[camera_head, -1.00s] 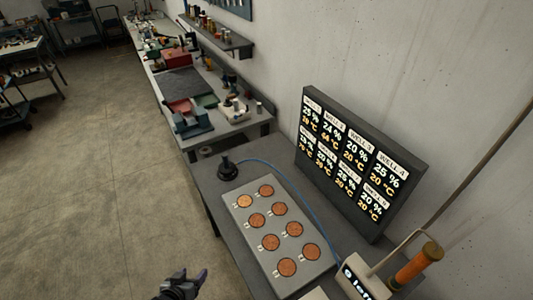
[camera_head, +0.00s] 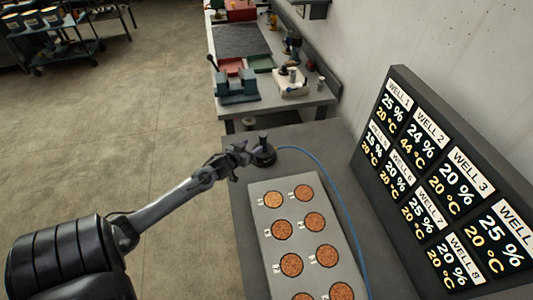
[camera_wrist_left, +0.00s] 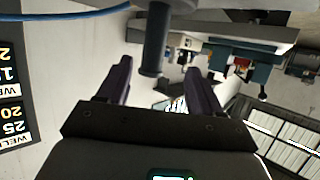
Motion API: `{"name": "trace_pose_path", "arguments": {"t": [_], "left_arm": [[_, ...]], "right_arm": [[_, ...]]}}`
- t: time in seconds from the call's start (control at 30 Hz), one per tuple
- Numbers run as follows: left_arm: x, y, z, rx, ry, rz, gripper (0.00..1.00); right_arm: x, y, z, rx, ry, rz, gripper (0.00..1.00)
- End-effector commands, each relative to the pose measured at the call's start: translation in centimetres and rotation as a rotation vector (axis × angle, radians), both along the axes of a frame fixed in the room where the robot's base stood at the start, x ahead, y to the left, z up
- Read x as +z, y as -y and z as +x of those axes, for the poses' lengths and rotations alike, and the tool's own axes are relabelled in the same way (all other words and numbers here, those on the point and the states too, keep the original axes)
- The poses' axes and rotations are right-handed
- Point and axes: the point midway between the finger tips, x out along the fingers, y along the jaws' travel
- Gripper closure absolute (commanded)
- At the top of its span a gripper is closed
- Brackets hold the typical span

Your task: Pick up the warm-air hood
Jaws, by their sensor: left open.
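The warm-air hood (camera_head: 265,157) is a small dark piece with a round base and an upright handle. It stands on the grey bench near its far left corner, with a blue hose (camera_head: 318,165) running from it. My left gripper (camera_head: 251,155) is open beside the hood, coming from the left. In the left wrist view a dark handle (camera_wrist_left: 156,42) stands between the two open purple-grey fingers, with gaps on both sides; the fingers have not closed on it. The gripper partly covers the hood in the head view. My right gripper is not in view.
A grey plate (camera_head: 268,240) with several round, brown-filled wells lies just nearer than the hood. A dark display board (camera_head: 452,190) with well readings stands along the right side. Another bench (camera_head: 300,104) with a vise and tools is beyond. Open floor lies left.

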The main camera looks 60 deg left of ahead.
Motion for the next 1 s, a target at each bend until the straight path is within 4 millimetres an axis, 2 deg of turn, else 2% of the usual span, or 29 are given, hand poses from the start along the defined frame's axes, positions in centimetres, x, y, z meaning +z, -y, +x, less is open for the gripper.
{"name": "trace_pose_path", "arguments": {"t": [0.23, 0.57, 1.0], "left_arm": [[-1.0, -1.2, 2.9, 0.0, 0.003, 0.0, 0.34], [-1.6, -1.8, 4.4, -0.001, 0.002, 0.001, 0.34], [-3.1, -2.9, 8.4, 0.0, 0.001, 0.0, 0.34]], "right_arm": [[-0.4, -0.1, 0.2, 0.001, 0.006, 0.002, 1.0], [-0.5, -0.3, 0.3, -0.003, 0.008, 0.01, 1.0], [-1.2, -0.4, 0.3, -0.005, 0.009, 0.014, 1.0]]}}
